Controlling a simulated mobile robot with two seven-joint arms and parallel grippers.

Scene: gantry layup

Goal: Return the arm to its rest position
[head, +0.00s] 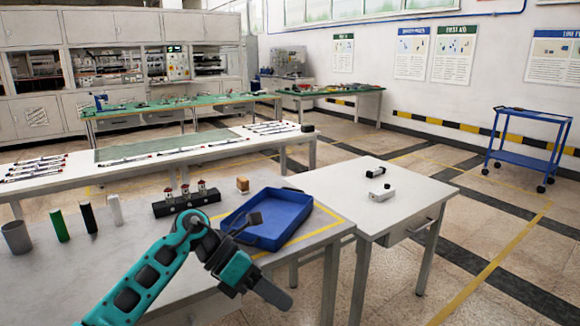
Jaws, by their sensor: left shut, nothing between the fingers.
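My left arm comes in from the bottom left and bends over the front edge of the grey workbench (330,228). My left gripper (280,298) is at its end, pointing down and to the right, in front of the bench. Its dark fingers are shut with nothing between them. The wrist hides part of the bench edge and overlaps the near left side of a blue tray (285,238). My right gripper is not in view.
On the bench stand a grey cup (16,237), green, black and white cylinders, a black holder (186,203) with small parts and a tan block (242,184). A white side table (415,205) holds two small items. A blue cart (525,145) stands right; floor between is clear.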

